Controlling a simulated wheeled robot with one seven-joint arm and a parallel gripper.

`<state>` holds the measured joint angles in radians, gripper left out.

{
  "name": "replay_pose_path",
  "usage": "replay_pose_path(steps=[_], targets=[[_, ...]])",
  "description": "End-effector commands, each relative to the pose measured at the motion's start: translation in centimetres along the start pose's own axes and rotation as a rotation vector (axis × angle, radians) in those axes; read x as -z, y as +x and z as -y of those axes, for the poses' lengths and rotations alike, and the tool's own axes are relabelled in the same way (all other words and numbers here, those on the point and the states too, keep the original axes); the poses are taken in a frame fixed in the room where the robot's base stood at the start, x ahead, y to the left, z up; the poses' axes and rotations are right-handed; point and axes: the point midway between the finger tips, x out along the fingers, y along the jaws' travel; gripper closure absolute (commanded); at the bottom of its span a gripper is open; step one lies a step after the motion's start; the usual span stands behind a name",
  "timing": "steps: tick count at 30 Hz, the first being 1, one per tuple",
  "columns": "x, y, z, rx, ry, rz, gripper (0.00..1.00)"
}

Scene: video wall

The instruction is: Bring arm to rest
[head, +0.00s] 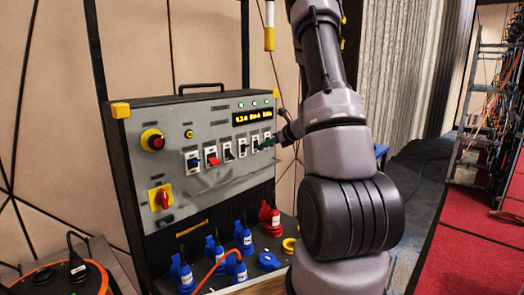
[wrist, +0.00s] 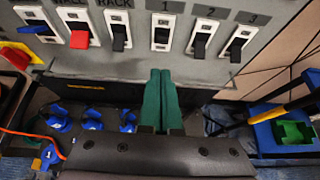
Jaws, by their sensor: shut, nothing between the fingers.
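My arm (head: 330,130) stands raised in front of the right side of the control panel (head: 230,112) in the head view. My gripper (wrist: 161,78) has green fingers pressed together with nothing between them. In the wrist view its tips lie just below the switch row, under the switch marked 1 (wrist: 162,36). I cannot tell whether they touch the panel.
Blue plugs (head: 183,272) and a red plug (head: 269,217) stand up from the ledge below the panel. A red emergency button (head: 153,140) and a red rotary knob (head: 162,198) are on the panel's left. Red flooring (head: 465,245) lies open at the right.

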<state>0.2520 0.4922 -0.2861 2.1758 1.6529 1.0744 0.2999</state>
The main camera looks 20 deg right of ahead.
Motion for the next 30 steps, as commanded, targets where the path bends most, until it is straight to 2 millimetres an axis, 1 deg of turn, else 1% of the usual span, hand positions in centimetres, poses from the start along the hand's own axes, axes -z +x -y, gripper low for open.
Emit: replay_pose_path(steps=[4, 17, 20, 23, 26, 27, 29, 30], targets=[[-0.1, -0.5, 0.0, 0.0, 0.0, 0.0, 1.0], [-0.1, -0.4, 0.0, 0.0, 0.0, 0.0, 1.0], [-0.7, -0.7, -0.7, -0.016, -0.025, 0.001, 1.0], [-2.8, -1.7, -3.2, -0.069, -0.117, 0.006, 1.0], [-5.6, -3.8, -7.5, -0.16, -0.289, 0.009, 1.0], [-6.7, -4.8, -9.6, -0.201, -0.374, 0.01, 1.0], [-8.0, -6.7, -12.6, -0.26, -0.511, 0.009, 1.0], [-8.7, -8.0, -14.5, -0.295, -0.603, 0.008, 1.0]])
